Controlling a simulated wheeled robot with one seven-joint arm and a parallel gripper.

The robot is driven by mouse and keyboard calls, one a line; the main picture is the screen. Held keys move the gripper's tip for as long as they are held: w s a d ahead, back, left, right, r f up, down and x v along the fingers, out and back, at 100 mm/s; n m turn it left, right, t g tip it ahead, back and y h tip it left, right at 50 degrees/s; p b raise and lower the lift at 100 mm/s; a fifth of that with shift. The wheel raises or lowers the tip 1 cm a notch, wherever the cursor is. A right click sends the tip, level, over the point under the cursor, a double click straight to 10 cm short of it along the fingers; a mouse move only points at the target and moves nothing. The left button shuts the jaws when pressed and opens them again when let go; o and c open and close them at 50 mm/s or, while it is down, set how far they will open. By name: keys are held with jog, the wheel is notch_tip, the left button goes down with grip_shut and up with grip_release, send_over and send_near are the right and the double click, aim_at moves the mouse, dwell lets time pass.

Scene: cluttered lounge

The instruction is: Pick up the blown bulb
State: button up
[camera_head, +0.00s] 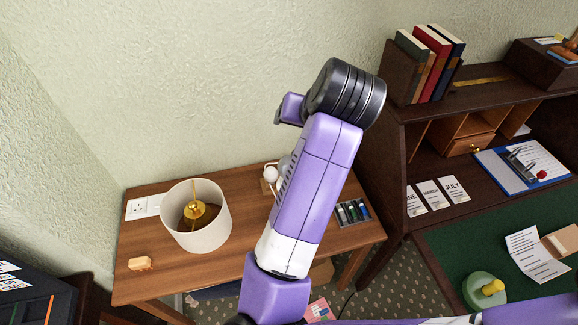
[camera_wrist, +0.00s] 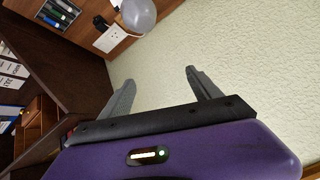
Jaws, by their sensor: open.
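A greyish round bulb (camera_wrist: 138,14) shows at the top edge of the wrist view, cut off by the frame. In the head view, pale bulb shapes (camera_head: 270,174) stand on the wooden side table, partly hidden by my arm. I cannot tell from there which one is blown. My gripper (camera_wrist: 159,80) is open and empty in the wrist view. The bulb lies beyond its fingertips, apart from them. In the head view my gripper's fingers are hidden behind my arm.
A lamp with a white shade (camera_head: 196,228) stands on the side table (camera_head: 150,200). A small orange block (camera_head: 141,263) and a tray of batteries (camera_head: 352,213) are also there. A desk with books (camera_head: 430,60) stands at right. The wall is close behind the table.

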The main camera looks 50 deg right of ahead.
jog(key=shift+s+a+f+g+y, duration=0.4)
jog(key=shift+a+f, duration=0.3)
jog(key=shift+f, duration=0.35)
jog(key=shift+s+a+f+g+y, duration=0.25)
jog(key=shift+s+a+f+y, duration=0.25)
jog(key=shift+a+f, duration=0.45)
jog(key=shift+s+a+f+g+y, duration=0.35)
jog(key=shift+a+f+y, duration=0.15)
jog(key=shift+f, duration=0.7)
jog(key=shift+w+d+f, duration=0.2)
jog(key=shift+d+f, duration=0.05)
jog(key=shift+f, duration=0.05)
jog(key=shift+w+f, duration=0.1)
jog(key=shift+f, duration=0.45)
jog(key=b+x, duration=0.3)
jog(key=b, duration=0.1)
jog(key=shift+w+f, duration=0.2)
jog(key=shift+w, duration=0.05)
jog(key=shift+d+r, duration=0.1)
jog(key=c, duration=1.4)
